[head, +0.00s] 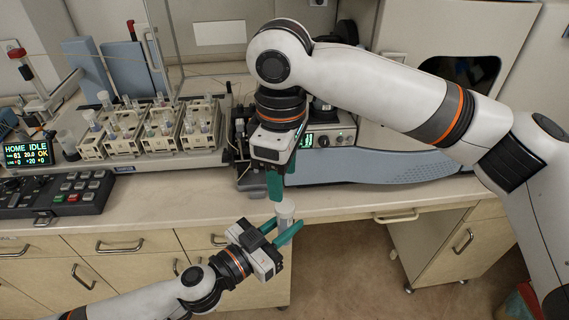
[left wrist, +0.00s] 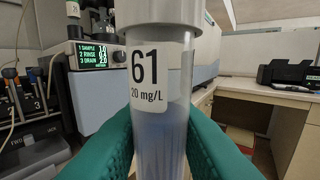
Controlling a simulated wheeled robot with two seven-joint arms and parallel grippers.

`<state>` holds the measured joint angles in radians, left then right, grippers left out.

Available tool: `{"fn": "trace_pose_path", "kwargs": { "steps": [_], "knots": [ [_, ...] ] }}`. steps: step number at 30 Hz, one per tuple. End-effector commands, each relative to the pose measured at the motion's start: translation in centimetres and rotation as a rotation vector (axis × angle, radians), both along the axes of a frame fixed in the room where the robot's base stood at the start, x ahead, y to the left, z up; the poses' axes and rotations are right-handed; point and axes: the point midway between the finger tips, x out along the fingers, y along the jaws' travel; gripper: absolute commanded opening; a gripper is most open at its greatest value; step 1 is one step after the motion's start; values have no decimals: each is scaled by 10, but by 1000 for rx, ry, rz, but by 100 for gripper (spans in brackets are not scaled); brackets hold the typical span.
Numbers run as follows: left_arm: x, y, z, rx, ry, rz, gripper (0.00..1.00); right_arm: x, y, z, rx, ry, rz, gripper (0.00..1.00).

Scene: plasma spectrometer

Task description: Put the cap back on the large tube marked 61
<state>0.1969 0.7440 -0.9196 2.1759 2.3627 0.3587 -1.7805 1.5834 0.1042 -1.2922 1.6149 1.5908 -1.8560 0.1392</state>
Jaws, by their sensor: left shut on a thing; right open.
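The large tube marked 61 (left wrist: 160,75) stands upright between the green fingers of my left gripper (left wrist: 160,150), with its label facing the left wrist camera. The label also reads 20 mg/L. In the head view, the tube (head: 286,212) is held in front of the bench edge by my left gripper (head: 281,230), which is shut on it. My right gripper (head: 278,186) is open, pointing down just above the tube's top. I cannot make out a cap between its fingers, and the tube's upper end is cut off in the wrist view.
Racks with several small tubes (head: 150,130) stand on the bench at the left, by a display (head: 28,153) and a keypad (head: 55,197). The spectrometer (head: 400,165) fills the back right. A strip of bare bench (head: 170,205) runs along the front, above drawers.

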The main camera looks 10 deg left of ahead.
Motion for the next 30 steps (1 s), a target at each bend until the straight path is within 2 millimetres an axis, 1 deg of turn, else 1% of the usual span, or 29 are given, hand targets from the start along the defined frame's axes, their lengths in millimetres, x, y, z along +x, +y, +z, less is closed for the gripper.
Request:
{"fn": "trace_pose_path", "kwargs": {
  "steps": [3, 18, 21, 24, 27, 30],
  "knots": [
    [0, 0, 0, -1, -1, 0, 0, 1, -1, 2, -2, 0, 240, 51],
    [0, 0, 0, 0, 0, 0, 0, 1, -3, 10, -4, 9, 1241, 51],
    [0, 0, 0, -1, -1, 0, 0, 2, -3, 11, -4, 10, 1393, 51],
    [0, 0, 0, -1, -1, 0, 0, 2, -3, 12, -3, 10, 1505, 51],
    [0, 0, 0, -1, -1, 0, 0, 2, -3, 12, -2, 12, 1574, 51],
    [0, 0, 0, -1, -1, 0, 0, 2, -3, 12, -2, 12, 1606, 51]
  ]
}}
